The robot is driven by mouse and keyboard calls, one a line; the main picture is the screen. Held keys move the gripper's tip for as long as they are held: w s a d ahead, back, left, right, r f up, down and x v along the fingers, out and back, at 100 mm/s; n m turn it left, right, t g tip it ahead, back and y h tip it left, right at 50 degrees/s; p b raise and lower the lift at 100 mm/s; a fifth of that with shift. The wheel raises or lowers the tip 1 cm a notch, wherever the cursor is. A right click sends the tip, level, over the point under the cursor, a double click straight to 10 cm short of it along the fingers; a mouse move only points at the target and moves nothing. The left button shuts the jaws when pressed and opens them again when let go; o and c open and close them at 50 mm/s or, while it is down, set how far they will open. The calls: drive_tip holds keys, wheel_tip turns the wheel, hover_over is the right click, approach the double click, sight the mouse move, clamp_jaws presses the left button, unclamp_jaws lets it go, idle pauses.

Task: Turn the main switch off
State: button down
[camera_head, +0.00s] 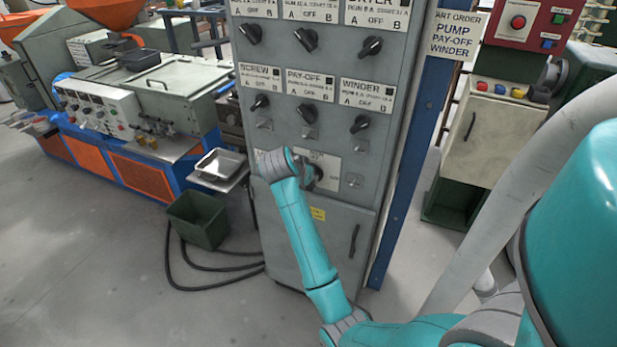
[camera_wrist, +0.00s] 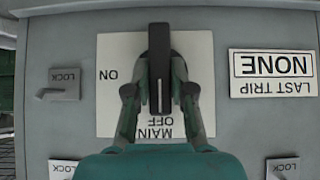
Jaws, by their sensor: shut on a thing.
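The main switch is a black bar handle (camera_wrist: 159,65) on a pale plate (camera_wrist: 115,55), which shows upside down in the wrist view. The bar stands upright in that view, its lower end at the word OFF; the word ON is off to the left side. My gripper (camera_wrist: 160,95) has one finger on each side of the bar and is shut on it. In the head view the switch (camera_head: 319,173) is partly hidden behind my gripper (camera_head: 308,175), low on the grey cabinet (camera_head: 270,130).
Rows of black selector knobs (camera_head: 305,38) sit above the main switch. LOCK tabs (camera_wrist: 64,84) and a LAST TRIP plate (camera_wrist: 272,75) flank it. A blue post (camera_head: 405,180) stands right of the cabinet, a green bin (camera_head: 198,220) left. Floor at lower left is clear.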

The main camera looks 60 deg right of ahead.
drive_tip(key=shift+f, duration=0.15)
drive_tip(key=c, duration=1)
unclamp_jaws()
drive_tip(key=v, duration=1.2)
